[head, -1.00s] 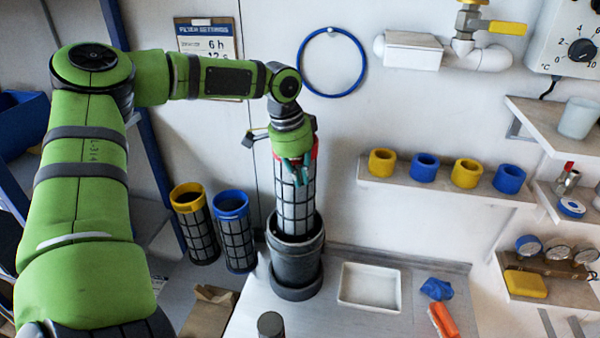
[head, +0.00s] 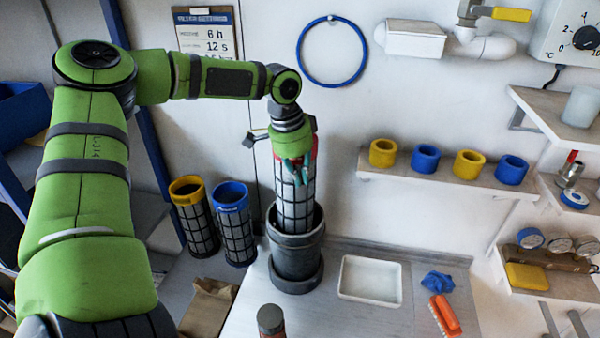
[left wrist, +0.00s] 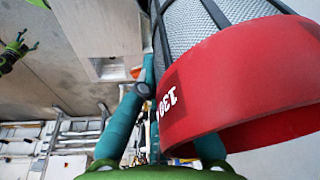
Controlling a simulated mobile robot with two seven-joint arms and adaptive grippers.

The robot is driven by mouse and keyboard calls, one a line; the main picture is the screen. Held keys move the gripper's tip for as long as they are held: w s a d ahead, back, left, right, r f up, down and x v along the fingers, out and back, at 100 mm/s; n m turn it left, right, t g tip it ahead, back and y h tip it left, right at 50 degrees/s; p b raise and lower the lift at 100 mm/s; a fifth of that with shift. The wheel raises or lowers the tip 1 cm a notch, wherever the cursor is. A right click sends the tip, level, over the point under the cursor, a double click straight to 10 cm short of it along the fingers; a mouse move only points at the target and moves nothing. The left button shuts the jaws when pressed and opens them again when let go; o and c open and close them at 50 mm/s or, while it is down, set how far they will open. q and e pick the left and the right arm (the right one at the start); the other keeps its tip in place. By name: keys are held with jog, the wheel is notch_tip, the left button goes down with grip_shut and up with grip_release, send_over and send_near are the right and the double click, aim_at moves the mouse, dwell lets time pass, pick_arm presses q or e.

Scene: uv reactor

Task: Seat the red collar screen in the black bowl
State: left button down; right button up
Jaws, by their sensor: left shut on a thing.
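The red collar screen (head: 295,198) is a grey mesh cylinder with black ribs and a red collar at its top. It stands close to upright, with its lower end inside the mouth of the black bowl (head: 296,262). How deep it sits is hidden by the bowl wall. My left gripper (head: 297,172) is shut on the screen at its red collar. In the left wrist view the red collar (left wrist: 245,85) with white digits fills the right side beside the teal fingers. My right gripper is not seen in the head view.
A yellow collar screen (head: 195,217) and a blue collar screen (head: 234,223) stand left of the bowl. A white tray (head: 370,280), blue cloth (head: 437,282) and orange brush (head: 445,315) lie to the right. A shelf (head: 440,176) with yellow and blue rings is on the wall.

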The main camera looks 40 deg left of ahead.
pick_arm(q)
jog(key=b, duration=0.4)
send_over(300, 222)
jog(key=shift+f, duration=3.35)
jog(key=shift+f+b, duration=3.15)
jog(key=shift+f, duration=1.05)
jog(key=c, duration=1.3)
grip_release()
jog(key=shift+s+r, duration=0.1)
jog(key=r, duration=0.4)
jog(key=s+r, duration=0.1)
jog(key=r, duration=0.3)
jog(key=s+a+r, duration=0.1)
jog(key=r, duration=0.3)
jog(key=shift+f, duration=0.15)
